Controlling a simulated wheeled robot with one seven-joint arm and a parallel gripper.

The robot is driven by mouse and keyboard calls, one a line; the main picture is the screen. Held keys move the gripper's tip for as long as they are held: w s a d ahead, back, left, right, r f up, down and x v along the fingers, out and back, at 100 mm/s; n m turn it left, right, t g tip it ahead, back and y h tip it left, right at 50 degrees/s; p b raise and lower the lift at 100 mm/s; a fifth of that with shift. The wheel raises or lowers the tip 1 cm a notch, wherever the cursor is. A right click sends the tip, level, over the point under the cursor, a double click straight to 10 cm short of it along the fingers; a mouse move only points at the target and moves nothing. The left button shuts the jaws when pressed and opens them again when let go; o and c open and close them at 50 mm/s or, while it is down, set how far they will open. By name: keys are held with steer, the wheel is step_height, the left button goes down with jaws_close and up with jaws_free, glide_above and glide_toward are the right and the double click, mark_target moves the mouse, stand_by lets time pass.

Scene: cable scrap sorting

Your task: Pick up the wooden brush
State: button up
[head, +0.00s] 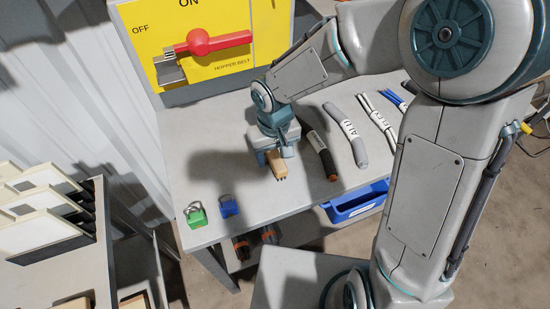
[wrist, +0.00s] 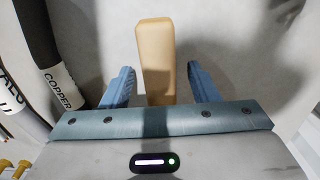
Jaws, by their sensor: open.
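The wooden brush (head: 275,162) lies on the grey table under my gripper. In the head view my gripper partly hides it, and only its tan body and dark tips at the near end show. In the wrist view the tan wooden block of the brush (wrist: 155,62) runs between my two blue fingers, with a gap on each side. My gripper (wrist: 158,82) is open and points down at the brush. It also shows in the head view (head: 270,153). I cannot tell whether the fingertips touch the table.
A dark cable bundle (head: 321,155) lies just right of my gripper, with a grey bundle (head: 346,134) beyond it. Green (head: 196,216) and blue (head: 229,207) padlock-like items sit at the table's front left. A yellow hopper belt switch panel (head: 190,40) stands behind. The table left of the gripper is clear.

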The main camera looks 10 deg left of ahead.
steer(key=shift+f, duration=0.6)
jaws_close()
steer(key=shift+r, duration=0.1)
